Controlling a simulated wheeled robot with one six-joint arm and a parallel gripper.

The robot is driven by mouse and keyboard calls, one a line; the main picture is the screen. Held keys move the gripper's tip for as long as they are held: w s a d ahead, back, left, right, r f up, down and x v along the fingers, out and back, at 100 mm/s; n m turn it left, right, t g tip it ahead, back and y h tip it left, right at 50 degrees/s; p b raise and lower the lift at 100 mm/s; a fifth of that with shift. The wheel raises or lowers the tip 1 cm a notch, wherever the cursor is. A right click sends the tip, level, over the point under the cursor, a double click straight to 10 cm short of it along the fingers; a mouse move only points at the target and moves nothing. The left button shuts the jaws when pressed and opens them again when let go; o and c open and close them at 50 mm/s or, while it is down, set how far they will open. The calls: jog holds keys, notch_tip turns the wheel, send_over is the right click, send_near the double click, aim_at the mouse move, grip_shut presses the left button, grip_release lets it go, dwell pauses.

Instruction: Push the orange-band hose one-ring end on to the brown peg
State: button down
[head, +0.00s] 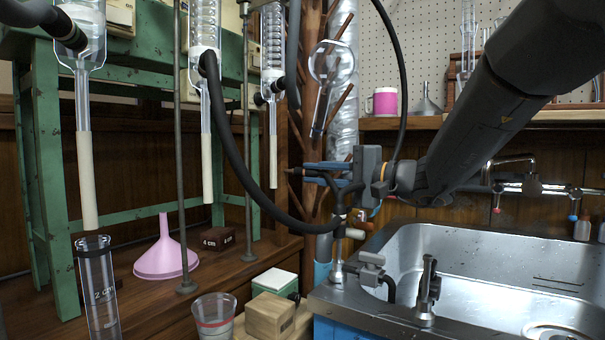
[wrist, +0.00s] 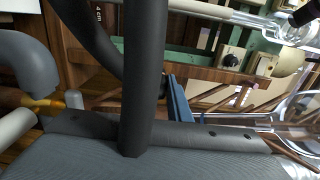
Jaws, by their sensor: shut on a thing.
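My gripper (head: 318,174) reaches in from the right, blue fingers pointing left, beside the wooden post. A blue finger shows in the wrist view (wrist: 180,108). It is shut on a black hose, but the grip itself is largely hidden. One black hose (head: 235,160) runs from a glass condenser down in a loop to the area below the fingers. Another black hose (head: 402,60) comes down from above, behind my gripper. I cannot tell which is the orange-band hose; no ring marks show. Below the gripper is a small brownish peg (head: 366,227), with a pale one (head: 354,234) beside it.
The metal sink (head: 430,245) with its taps (head: 427,285) lies at the right. A pink funnel (head: 166,255), a glass cylinder (head: 98,285), a beaker (head: 213,318) and a wooden block (head: 270,316) stand at the left and front. Metal rods (head: 178,150) stand near the condensers.

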jog(key=shift+w+a, duration=0.1)
jog(key=shift+a, duration=0.05)
jog(key=shift+w+a+b, duration=0.3)
jog(key=shift+a+b, duration=0.05)
jog(key=shift+a, duration=0.15)
jog(key=shift+w+a, duration=0.15)
jog(key=shift+a, duration=0.05)
dwell(0.6)
jog(key=c, duration=1.6)
grip_release()
jog(key=shift+d, duration=0.1)
